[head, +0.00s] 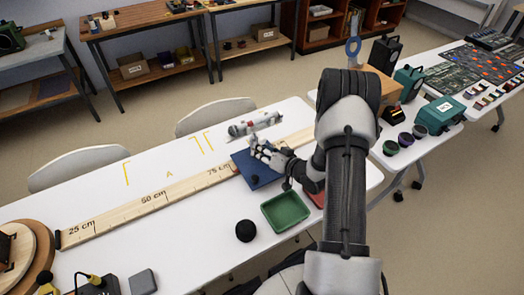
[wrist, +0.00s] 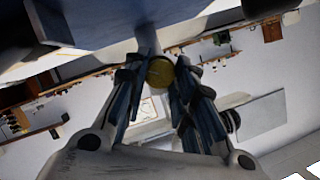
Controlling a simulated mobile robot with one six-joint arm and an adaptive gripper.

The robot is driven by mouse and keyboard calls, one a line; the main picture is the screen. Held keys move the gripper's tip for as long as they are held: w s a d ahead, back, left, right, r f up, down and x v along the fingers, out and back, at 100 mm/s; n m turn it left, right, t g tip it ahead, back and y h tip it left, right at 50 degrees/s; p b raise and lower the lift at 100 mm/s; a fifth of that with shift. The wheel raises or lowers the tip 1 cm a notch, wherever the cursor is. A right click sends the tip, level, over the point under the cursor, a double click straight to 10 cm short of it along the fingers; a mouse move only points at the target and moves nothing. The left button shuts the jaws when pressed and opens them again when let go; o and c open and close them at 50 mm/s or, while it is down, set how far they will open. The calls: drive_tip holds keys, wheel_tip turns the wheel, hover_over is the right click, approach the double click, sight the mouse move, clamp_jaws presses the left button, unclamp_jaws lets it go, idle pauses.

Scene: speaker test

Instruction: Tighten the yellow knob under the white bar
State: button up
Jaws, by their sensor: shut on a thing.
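The round yellow knob (wrist: 160,72) shows in the wrist view, between the fingertips of my gripper (wrist: 158,82). The fingers close on it from both sides. A short grey stem (wrist: 147,38) rises above the knob toward a pale blue-grey surface. I cannot tell for sure which part there is the white bar. In the head view my gripper (head: 268,152) is over the blue board (head: 262,178), and the knob is hidden there. A pale cylinder (head: 253,124) with a reddish band lies just behind my gripper.
A long wooden ruler (head: 150,198) runs across the white table. A grey block (head: 142,282) is at the near left. The table's left middle is mostly clear.

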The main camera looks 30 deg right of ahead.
idle(0.3)
drive_tip(key=o, duration=1.1)
drive_tip(key=shift+c, duration=0.2)
drive_tip(key=v, duration=1.2)
